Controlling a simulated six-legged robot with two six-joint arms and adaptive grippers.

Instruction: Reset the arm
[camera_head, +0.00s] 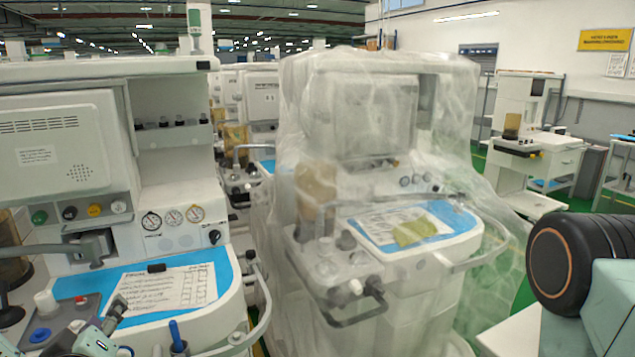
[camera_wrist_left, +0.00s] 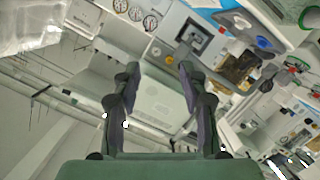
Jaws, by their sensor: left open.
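My left gripper (camera_head: 117,312) shows at the lower left of the head view, in front of the left anaesthesia cart (camera_head: 165,180) and near its blue work surface (camera_head: 228,285). In the left wrist view the two dark fingers of this gripper (camera_wrist_left: 158,75) stand well apart with nothing held between them. Beyond them lies a tilted view of pale cart panels with gauges. A printed sheet (camera_head: 180,290) with a small black object (camera_head: 157,268) lies on the blue surface. My right gripper is not in view.
A second cart under clear plastic sheeting (camera_head: 375,120) stands close on the right, with a yellow note (camera_head: 415,232) on its sheet. Knobs, gauges and a curved rail (camera_head: 262,310) edge the left cart. Another cart (camera_head: 525,150) stands farther back, with green floor beside it.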

